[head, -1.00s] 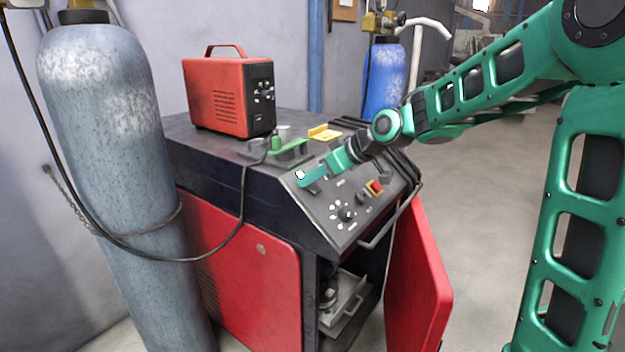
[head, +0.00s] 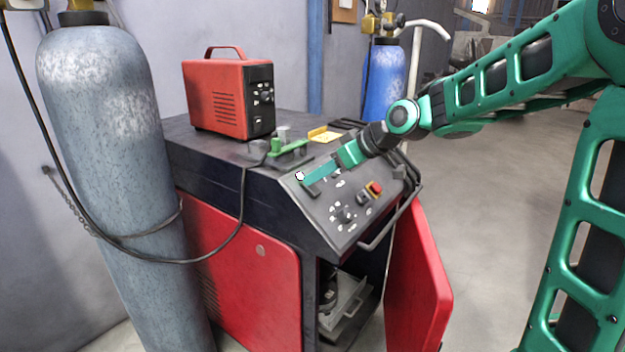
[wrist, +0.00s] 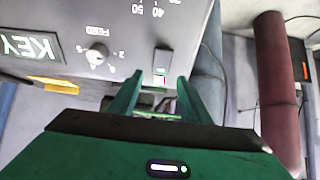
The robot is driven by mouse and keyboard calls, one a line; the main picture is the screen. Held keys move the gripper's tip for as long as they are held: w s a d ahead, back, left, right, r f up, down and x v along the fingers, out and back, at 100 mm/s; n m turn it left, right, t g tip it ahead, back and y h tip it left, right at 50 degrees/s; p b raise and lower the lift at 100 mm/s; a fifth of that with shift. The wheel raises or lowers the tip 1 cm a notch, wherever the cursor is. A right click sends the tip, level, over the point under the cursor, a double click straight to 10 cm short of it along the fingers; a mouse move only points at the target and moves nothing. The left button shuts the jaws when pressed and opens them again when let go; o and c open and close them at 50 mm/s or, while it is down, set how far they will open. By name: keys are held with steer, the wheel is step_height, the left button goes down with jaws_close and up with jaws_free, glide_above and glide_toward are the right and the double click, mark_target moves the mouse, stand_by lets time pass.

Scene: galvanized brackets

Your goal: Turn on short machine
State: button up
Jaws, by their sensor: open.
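A low black and red machine (head: 230,165) stands beside the cylinder, with a sloped grey control panel (head: 325,215) on its upper front. My gripper (head: 308,179) is over the upper left part of this panel, beside a small white spot that I cannot identify. In the wrist view my gripper (wrist: 158,88) is open, its two green fingers apart with nothing between them. A dark rocker switch (wrist: 162,62) with a pinkish lower end lies just ahead of the fingertips. I cannot tell whether they touch it.
A small red box unit (head: 215,97) stands on the machine's top, near a yellow piece (head: 323,135) and green fittings (head: 290,148). A grey gas cylinder (head: 105,170) stands left. Floor at right is clear.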

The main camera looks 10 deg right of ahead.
steer(key=v, duration=0.7)
steer(key=shift+d+f, duration=0.1)
steer(key=s+d+f+m+g+h, duration=0.3)
steer(key=s+d+f+m+h, duration=0.25)
steer(key=s+d+f, duration=0.5)
steer(key=s+d+f+m+g, duration=0.1)
steer(key=s+d+m, duration=0.1)
steer(key=s, duration=0.6)
steer(key=s+d+f+m+g, duration=0.2)
steer(key=s+m, duration=0.2)
steer(key=s, duration=0.4)
steer(key=s+d+f+m+g, duration=0.2)
steer(key=s+d+m, duration=0.1)
steer(key=s, duration=0.5)
steer(key=shift+s+f+h, duration=0.2)
steer(key=shift+s+h, duration=0.05)
steer(key=shift+h, duration=0.2)
steer(key=shift+d, duration=0.1)
